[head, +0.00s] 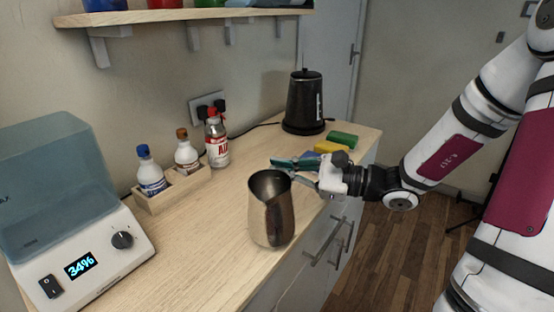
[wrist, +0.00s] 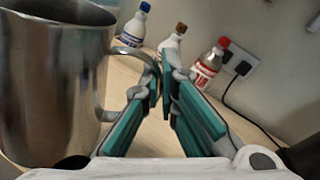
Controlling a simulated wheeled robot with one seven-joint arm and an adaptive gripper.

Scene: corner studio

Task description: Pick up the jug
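The jug (head: 271,225) is a brushed metal pitcher near the front edge of the wooden counter, roughly upright. In the wrist view the jug (wrist: 50,85) fills the left side, and its curved handle (wrist: 133,54) reaches toward my fingertips. My gripper (head: 283,164) comes in from the right, just behind the jug's rim. Its teal-padded fingers (wrist: 161,77) are close together, with the handle's outer bend between their tips. They look shut on the handle, though the contact is partly hidden. I cannot tell whether the jug's base touches the counter.
A wooden holder (head: 172,193) with bottles stands by the wall, a red-capped bottle (head: 217,148) beside it. A device with a lit display (head: 81,266) is at left. A black kettle (head: 303,103) and sponges (head: 331,147) are at the far end. A shelf (head: 180,15) hangs above.

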